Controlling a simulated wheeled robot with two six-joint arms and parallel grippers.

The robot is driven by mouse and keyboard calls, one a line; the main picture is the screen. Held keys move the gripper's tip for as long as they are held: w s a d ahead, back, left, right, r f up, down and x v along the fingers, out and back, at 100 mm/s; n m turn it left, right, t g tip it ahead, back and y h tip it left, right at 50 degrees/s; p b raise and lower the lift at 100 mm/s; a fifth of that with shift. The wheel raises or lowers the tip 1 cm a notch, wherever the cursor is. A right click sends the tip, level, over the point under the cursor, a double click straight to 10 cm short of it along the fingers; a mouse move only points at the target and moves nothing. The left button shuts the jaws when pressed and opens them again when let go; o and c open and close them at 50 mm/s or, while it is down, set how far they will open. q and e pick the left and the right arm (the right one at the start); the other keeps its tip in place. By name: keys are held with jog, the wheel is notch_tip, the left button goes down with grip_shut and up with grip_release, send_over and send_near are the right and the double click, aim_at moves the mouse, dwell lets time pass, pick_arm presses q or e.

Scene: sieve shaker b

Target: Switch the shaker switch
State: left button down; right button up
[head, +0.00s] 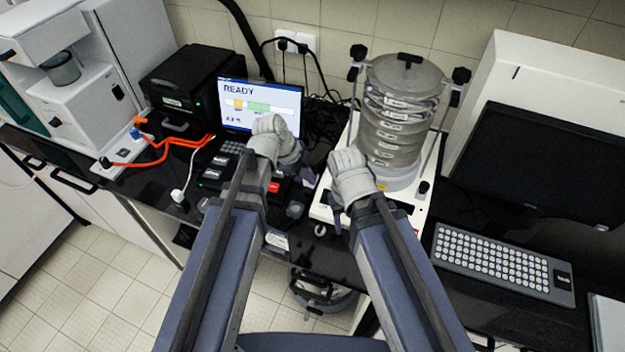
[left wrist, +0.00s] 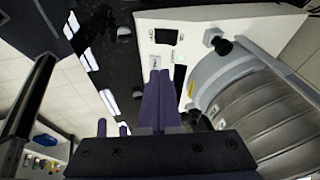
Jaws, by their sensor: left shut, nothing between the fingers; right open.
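The sieve shaker (head: 384,125) has a stack of round metal sieves clamped on a white base (head: 321,211). My left gripper (head: 267,128) is left of the shaker, in front of the READY screen. Its fingers (left wrist: 160,78) are shut, empty, and overlap the panel in the wrist view; contact is unclear. My right gripper (head: 348,158) is open, beside the sieves, hiding part of the base.
A screen reading READY (head: 262,104) stands behind my left gripper. A black box (head: 190,85) and orange cables (head: 165,150) are at left. A keyboard (head: 495,260) and dark monitor (head: 550,165) are at right. Black clamp knobs (head: 461,75) stick out around the sieve stack.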

pick_arm(q)
jog(key=b, duration=0.8)
send_near(324, 197)
jog(key=d+f, duration=0.1)
jog(key=s+d+f, duration=0.1)
jog(key=shift+s+d, duration=0.1)
jog(key=shift+d, duration=0.25)
jog(key=shift+w+d+f+b, duration=0.25)
jog(key=shift+w+f+b, duration=0.35)
jog(key=shift+w+d+f+b, duration=0.25)
jog(key=shift+w+f+b, duration=0.3)
jog(key=shift+w+f, duration=0.2)
